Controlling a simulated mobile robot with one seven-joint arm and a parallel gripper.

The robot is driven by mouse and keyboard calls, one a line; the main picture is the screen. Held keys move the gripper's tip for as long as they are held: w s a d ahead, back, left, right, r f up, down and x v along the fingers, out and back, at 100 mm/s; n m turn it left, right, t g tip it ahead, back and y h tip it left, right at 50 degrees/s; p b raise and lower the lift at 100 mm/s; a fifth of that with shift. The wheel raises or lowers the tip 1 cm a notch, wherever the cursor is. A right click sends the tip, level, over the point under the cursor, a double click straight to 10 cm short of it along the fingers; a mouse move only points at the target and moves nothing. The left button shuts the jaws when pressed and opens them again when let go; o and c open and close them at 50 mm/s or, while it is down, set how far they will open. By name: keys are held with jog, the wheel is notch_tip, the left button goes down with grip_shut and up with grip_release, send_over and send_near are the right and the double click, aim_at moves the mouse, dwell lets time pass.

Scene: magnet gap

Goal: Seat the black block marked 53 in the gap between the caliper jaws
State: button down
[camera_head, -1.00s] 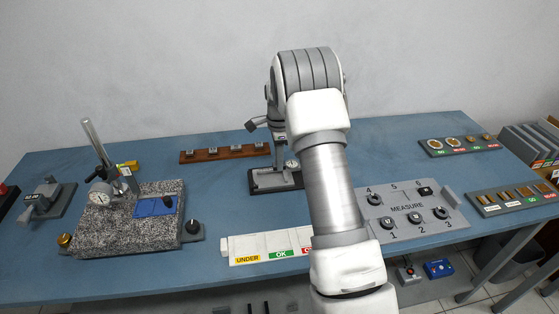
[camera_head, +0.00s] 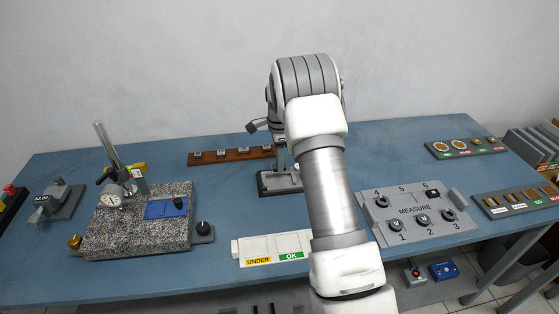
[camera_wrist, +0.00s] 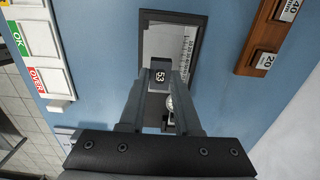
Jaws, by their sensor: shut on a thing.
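In the wrist view, my gripper (camera_wrist: 161,84) is shut on the black block (camera_wrist: 158,70) marked 53, with its number facing the camera. The block is held over the caliper fixture, a dark frame (camera_wrist: 203,36) around a light plate with a ruled scale (camera_wrist: 187,48). A round dial (camera_wrist: 170,103) shows between my fingers. The caliper jaws and their gap are not clear; the block and fingers cover part of the fixture. In the head view, the fixture's dark base (camera_head: 268,189) is partly behind my arm, which hides the block.
A white UNDER/OK tray (camera_head: 275,248) lies at the front. A grey MEASURE board (camera_head: 413,210) stands to the right. A wooden rack (camera_head: 230,156) of small blocks is behind. A granite stand (camera_head: 130,225) with a dial gauge is at left. Blue bench lies bare between them.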

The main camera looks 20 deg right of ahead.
aim_at(279, 183)
jog(key=shift+f+b, duration=1.5)
jog(key=shift+f, duration=1.3)
jog(key=shift+f, duration=0.2)
jog(key=c, duration=0.5)
grip_release()
jog(key=c, duration=0.6)
jog(key=shift+o, duration=0.2)
jog(key=shift+r, duration=0.15)
jog(key=shift+r+p, duration=1.35)
jog(key=shift+r, duration=0.85)
